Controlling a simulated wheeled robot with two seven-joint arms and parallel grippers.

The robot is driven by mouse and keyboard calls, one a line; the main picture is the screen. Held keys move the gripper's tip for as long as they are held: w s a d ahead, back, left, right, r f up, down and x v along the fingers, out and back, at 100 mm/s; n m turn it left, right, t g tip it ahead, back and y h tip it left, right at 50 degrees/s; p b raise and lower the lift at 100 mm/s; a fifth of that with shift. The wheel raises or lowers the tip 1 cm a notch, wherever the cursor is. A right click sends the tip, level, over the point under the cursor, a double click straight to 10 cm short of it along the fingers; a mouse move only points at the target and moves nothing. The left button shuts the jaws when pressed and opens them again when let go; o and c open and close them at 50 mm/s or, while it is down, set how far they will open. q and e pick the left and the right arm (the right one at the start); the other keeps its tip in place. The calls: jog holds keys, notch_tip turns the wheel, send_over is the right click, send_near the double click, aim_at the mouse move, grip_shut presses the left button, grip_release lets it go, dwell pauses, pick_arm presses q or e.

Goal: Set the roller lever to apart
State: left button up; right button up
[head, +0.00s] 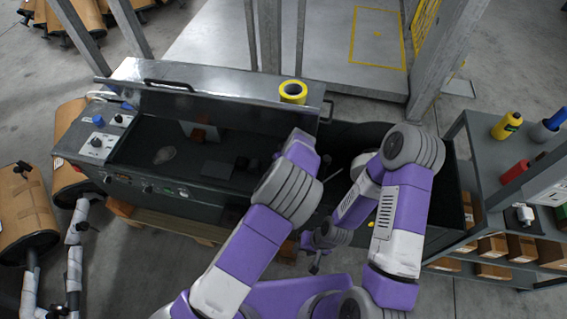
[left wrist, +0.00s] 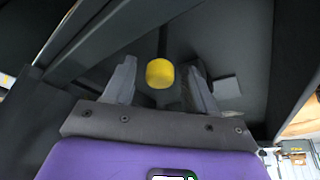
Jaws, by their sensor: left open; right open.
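The roller lever cannot be made out for sure. In the left wrist view, a rounded yellow knob (left wrist: 160,73), perhaps the lever's end, shows between the fingers of my left gripper (left wrist: 160,68). That gripper is open, and I cannot tell whether either finger touches the knob. In the head view my left arm reaches over the dark machine (head: 190,205) and hides its own gripper. My right gripper (head: 315,262) is open and empty, low in front of the machine, well apart from the knob.
A grey shelf (head: 480,165) with bottles and boxes stands at the right. Wrapped mufflers (head: 25,215) lie at the left. Grey posts rise behind the machine.

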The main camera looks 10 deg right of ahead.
pick_arm(q)
jog(key=shift+w+a+f, duration=0.1)
jog(key=shift+w+f, duration=0.1)
jog(key=shift+f, duration=0.25)
jog(key=shift+c, duration=0.3)
grip_shut()
